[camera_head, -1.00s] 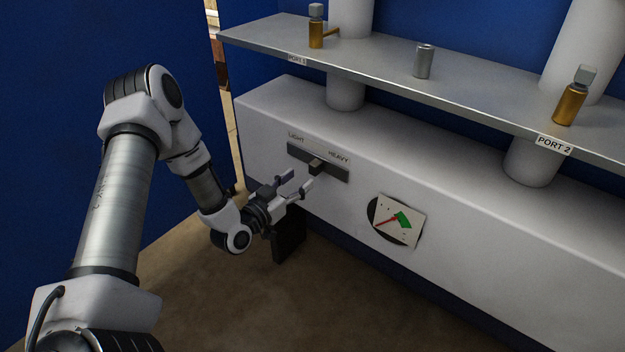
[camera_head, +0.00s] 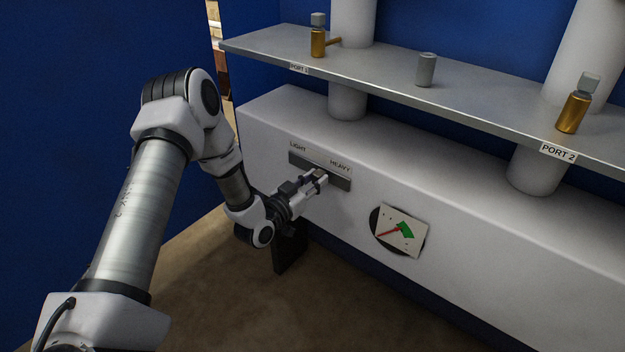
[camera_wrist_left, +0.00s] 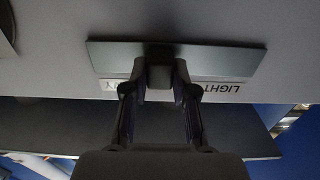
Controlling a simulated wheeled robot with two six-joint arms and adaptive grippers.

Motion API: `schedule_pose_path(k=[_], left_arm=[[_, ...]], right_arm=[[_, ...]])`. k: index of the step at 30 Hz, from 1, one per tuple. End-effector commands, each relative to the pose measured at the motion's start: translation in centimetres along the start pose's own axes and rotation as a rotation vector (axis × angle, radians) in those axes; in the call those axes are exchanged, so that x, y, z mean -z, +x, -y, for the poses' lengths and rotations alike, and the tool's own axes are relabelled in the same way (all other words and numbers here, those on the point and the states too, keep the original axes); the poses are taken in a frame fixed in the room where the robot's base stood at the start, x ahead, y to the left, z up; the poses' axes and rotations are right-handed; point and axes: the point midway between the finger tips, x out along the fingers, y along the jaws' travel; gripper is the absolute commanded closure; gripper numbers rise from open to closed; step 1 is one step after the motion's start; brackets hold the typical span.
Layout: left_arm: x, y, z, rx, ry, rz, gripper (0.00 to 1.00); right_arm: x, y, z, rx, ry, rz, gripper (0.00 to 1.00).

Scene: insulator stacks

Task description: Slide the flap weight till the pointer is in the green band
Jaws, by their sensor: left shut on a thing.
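The flap weight is a small dark block on a grey slide plate (camera_head: 340,183) marked LIGHT at its left and HEAVY at its right. My left gripper (camera_head: 318,178) is at the block, near the middle of the plate, and hides most of it in the head view. In the left wrist view the fingers (camera_wrist_left: 160,88) are shut on the flap weight (camera_wrist_left: 160,72), one on each side. The dial (camera_head: 399,230) has a red pointer and a green band. My right gripper is not in view.
A metal shelf (camera_head: 470,98) runs above the white housing (camera_head: 450,190), with labels PORT 1 and PORT 2. Brass fittings (camera_head: 573,108) and a grey cylinder (camera_head: 427,70) stand on it. White columns rise behind. Open floor lies below the housing.

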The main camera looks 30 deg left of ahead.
Motion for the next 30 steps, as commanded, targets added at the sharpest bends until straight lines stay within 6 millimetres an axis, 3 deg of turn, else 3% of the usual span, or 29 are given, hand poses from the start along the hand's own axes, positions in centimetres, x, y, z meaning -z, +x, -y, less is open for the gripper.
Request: schedule_pose_path(k=[3, 9, 10, 11, 12, 23, 26, 30], left_arm=[[-0.1, 0.0, -1.0, -0.002, 0.0, 0.0, 1.0], [0.0, 0.0, -0.9, -0.001, 0.0, 0.0, 1.0], [0.0, 0.0, -0.9, -0.001, 0.0, 0.0, 0.63], [0.0, 0.0, -0.9, -0.001, 0.0, 0.0, 0.52], [0.0, 0.0, -0.9, -0.001, 0.0, 0.0, 0.48], [-0.1, -0.7, -0.8, 0.001, -0.002, 0.002, 0.48], [-0.1, -2.3, -0.8, 0.002, -0.005, 0.002, 0.48], [-0.1, -5.9, -0.7, 0.005, -0.008, 0.002, 0.48]], right_arm=[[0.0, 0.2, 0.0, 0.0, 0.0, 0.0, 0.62], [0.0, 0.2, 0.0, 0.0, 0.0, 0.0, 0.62], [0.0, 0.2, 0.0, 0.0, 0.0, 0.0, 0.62], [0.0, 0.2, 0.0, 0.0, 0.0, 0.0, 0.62], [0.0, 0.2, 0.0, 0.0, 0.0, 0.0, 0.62], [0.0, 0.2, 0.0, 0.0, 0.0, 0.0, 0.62], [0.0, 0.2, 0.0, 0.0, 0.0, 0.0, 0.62], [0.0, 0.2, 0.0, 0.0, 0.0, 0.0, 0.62]])
